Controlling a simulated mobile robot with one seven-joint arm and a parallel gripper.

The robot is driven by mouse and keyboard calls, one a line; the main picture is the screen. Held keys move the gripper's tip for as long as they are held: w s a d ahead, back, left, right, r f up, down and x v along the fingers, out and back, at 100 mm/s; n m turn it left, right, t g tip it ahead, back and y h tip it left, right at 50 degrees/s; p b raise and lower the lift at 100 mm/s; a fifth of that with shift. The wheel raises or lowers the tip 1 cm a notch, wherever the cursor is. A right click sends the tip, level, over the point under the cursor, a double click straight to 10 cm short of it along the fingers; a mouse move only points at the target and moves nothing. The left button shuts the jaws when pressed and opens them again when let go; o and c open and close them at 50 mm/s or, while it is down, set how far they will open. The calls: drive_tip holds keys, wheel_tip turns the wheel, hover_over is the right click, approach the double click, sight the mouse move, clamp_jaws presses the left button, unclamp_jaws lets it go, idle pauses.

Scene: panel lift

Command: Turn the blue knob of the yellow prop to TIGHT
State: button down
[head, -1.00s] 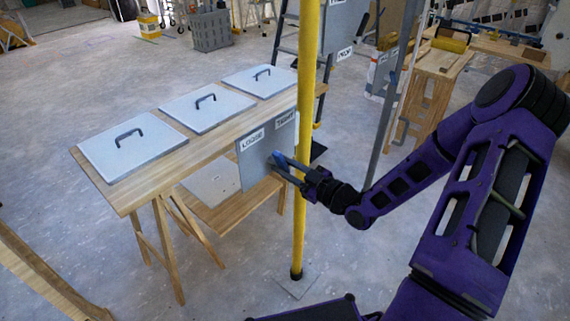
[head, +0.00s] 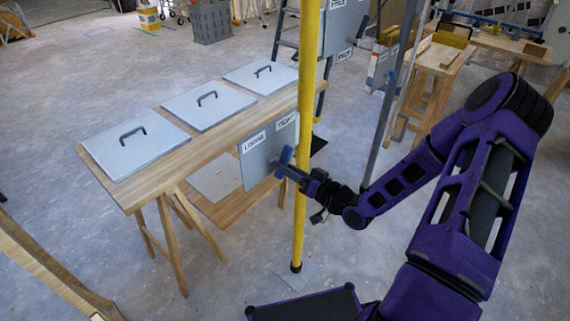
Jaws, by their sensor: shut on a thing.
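The yellow prop (head: 309,60) stands upright right of the trestle table, its foot on a plate on the floor. A grey plate (head: 258,166) on it carries a LOOSE label (head: 255,141) at left and a TIGHT label (head: 286,121) at right. The blue knob (head: 285,158) sits at the plate's lower right part, its bar nearly upright and leaning slightly right at the top. My gripper (head: 284,168) comes from the right, passing in front of the prop, and is shut on the knob. The fingertips partly hide the knob's lower part.
A wooden trestle table (head: 128,202) at left bears several grey panels with black handles, one being the nearest panel (head: 134,144). A grey post with a blue part (head: 388,100) stands behind my arm. A wooden bench (head: 442,62) is at back right.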

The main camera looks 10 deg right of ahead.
drive_tip(key=shift+m, duration=0.9)
drive_tip(key=shift+s+p, duration=0.1)
drive_tip(key=shift+p, duration=0.2)
drive_tip(key=c, duration=0.8)
unclamp_jaws()
drive_tip(key=shift+o, duration=0.2)
drive_tip(key=v, duration=1.7)
drive_tip(key=shift+s, duration=0.15)
drive_tip(key=shift+d, duration=0.1)
